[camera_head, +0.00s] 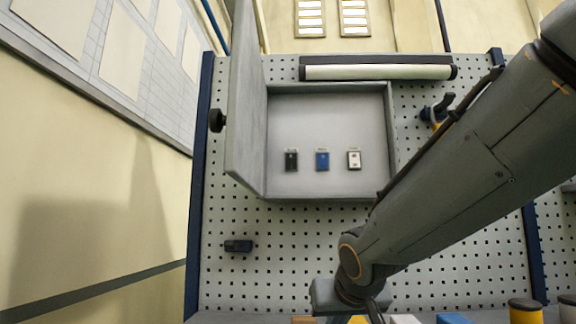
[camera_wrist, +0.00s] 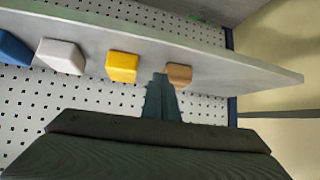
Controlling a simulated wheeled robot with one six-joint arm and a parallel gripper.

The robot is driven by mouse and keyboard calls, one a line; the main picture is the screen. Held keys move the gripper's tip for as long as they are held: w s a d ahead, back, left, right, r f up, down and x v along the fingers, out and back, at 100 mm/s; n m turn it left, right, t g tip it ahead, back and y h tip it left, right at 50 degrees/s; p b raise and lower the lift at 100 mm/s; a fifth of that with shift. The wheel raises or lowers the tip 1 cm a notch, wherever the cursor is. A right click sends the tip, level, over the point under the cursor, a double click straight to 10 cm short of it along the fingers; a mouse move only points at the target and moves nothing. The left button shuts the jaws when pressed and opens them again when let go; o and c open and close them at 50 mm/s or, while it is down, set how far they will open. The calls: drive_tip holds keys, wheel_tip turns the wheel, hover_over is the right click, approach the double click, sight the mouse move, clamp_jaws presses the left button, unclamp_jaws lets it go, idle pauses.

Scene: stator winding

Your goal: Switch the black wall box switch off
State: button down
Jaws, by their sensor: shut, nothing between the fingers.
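An open grey wall box (camera_head: 330,112) hangs on the pegboard in the head view, its door (camera_head: 245,110) swung out to the left. Inside, a black switch (camera_head: 291,161) is leftmost in a row, beside a blue switch (camera_head: 322,160) and a white switch (camera_head: 354,159). The black switch's position is too small to read. My gripper shows in the wrist view (camera_wrist: 161,85) with its fingers shut and empty. It is well below the box, at the bottom of the head view, where its tips are cut off. The switches are not in the wrist view.
A shelf (camera_wrist: 215,62) carries a brown block (camera_wrist: 179,74), a yellow block (camera_wrist: 122,67), a white block (camera_wrist: 60,56) and a blue block (camera_wrist: 14,49). A lamp tube (camera_head: 378,72) is above the box. A dark device (camera_head: 238,246) is on the pegboard at lower left.

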drive_tip(key=w+a+r+n+t+b, duration=0.25)
drive_tip(key=w+a+r+n, duration=0.25)
drive_tip(key=r+n, duration=0.3)
drive_tip(key=n+t+h+b, duration=0.2)
drive_tip(key=n+t+b, duration=0.5)
drive_tip(key=n, duration=0.1)
approach(289, 157)
drive_tip(key=s, duration=0.3)
drive_tip(key=shift+s+a+f, duration=0.1)
drive_tip(key=shift+s+f, duration=0.15)
drive_tip(key=w+p, duration=0.1)
drive_tip(key=w, duration=0.2)
drive_tip(key=w+r+p, duration=0.1)
drive_tip(key=w, duration=0.2)
drive_tip(key=w+p, duration=0.2)
drive_tip(key=w, duration=0.2)
drive_tip(key=shift+r, duration=0.15)
